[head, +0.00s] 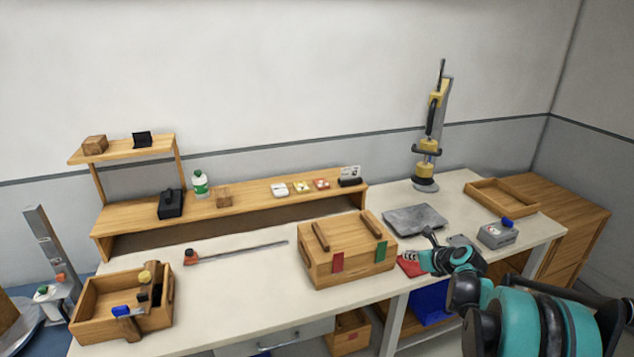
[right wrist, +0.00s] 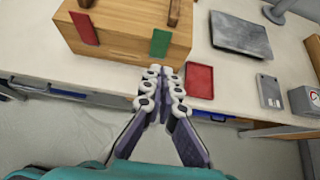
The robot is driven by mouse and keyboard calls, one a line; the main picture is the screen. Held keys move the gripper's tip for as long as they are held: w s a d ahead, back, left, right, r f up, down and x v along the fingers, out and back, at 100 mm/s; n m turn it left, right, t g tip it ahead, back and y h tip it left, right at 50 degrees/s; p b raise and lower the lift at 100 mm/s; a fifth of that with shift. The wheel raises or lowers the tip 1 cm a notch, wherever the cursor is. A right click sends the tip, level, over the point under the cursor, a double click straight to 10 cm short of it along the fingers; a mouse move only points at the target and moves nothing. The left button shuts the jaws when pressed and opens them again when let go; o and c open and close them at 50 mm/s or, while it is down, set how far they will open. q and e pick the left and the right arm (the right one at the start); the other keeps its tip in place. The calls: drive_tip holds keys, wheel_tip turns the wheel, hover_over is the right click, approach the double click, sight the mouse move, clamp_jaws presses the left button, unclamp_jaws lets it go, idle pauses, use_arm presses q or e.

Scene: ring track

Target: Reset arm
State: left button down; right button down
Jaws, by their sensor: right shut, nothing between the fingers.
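My right arm comes in from the lower right in the head view. Its gripper (head: 420,257) is near the front edge of the white worktable (head: 240,300), just right of the wooden box. In the right wrist view my right gripper (right wrist: 163,75) has its fingers together with nothing between them. The fingertips appear just in front of the wooden box (head: 345,262) and beside a flat red tray (right wrist: 200,82). I cannot tell whether they touch anything. The box has a red tag and a green tag on its front. My left gripper is not in view.
A grey plate (head: 415,219) and a grey box with a blue knob (head: 498,235) are on the table's right part. A tall yellow-black tool (head: 428,150) stands behind. A wooden tool crate (head: 95,300) is at left. The table's middle left is mostly clear around a long ruler (head: 240,252).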

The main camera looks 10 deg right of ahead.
drive_tip(key=s+a+r+n+g+b, duration=0.1)
drive_tip(key=s+a+r+n, duration=0.1)
drive_tip(key=s+a+n, duration=0.55)
drive_tip(key=s+a+r+n+g, duration=0.2)
drive_tip(key=s+a+n, duration=0.2)
drive_tip(key=a+n, duration=0.6)
drive_tip(key=s+a+f+n+b, duration=0.1)
drive_tip(key=s+a+f+n, duration=0.1)
drive_tip(key=s+a+n, duration=0.3)
drive_tip(key=s+a+f+n+h, duration=0.1)
drive_tip(key=s+a+f+n, duration=0.2)
drive_tip(key=s+n, duration=0.9)
drive_tip(key=s+a, duration=0.1)
drive_tip(key=a, duration=0.2)
drive_tip(key=shift+s+f+g+b, duration=0.15)
drive_tip(key=shift+s+g+b, duration=0.2)
drive_tip(key=shift+g+b, duration=0.05)
drive_tip(key=shift+a+n, duration=0.1)
drive_tip(key=shift+n, duration=0.15)
